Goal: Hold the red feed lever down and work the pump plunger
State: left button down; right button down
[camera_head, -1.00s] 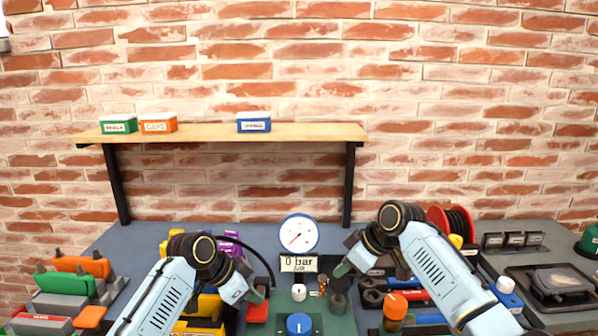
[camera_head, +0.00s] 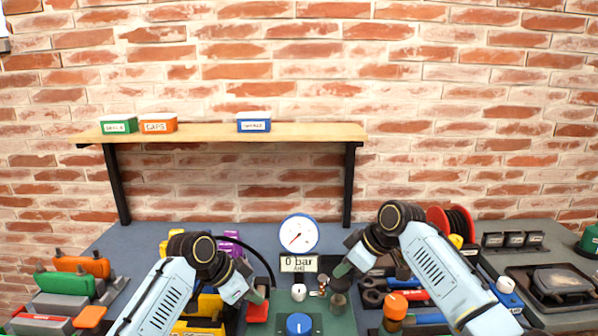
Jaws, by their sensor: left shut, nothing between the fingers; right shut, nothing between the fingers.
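The pump stands at the bench's middle, with a round white gauge (camera_head: 298,234) above a plate reading "0 bar" (camera_head: 299,264). A green panel (camera_head: 318,325) in front of it carries a blue knob (camera_head: 299,324) and a white knob (camera_head: 299,292). A red piece (camera_head: 257,311), possibly the feed lever, shows just below my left gripper (camera_head: 256,296), which is shut and empty; I cannot tell if they touch. My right gripper (camera_head: 342,270) is shut and empty, just above a dark round knob (camera_head: 339,284), possibly the plunger top. Contact there is unclear.
A wooden shelf (camera_head: 220,133) on the brick wall holds green, orange and blue boxes. Green and orange clamps (camera_head: 65,284) stand at the left. A red reel (camera_head: 450,222), an orange knob (camera_head: 395,305) and a dark tray (camera_head: 552,284) lie at the right.

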aim_at(257, 309)
pick_arm(q)
jog(key=shift+f, duration=0.1)
dwell(0.3)
jog(key=shift+f, duration=1.55)
pick_arm(e)
jog(key=shift+f, duration=2.35)
jog(key=shift+r, duration=2.35)
jog(key=shift+f, duration=0.15)
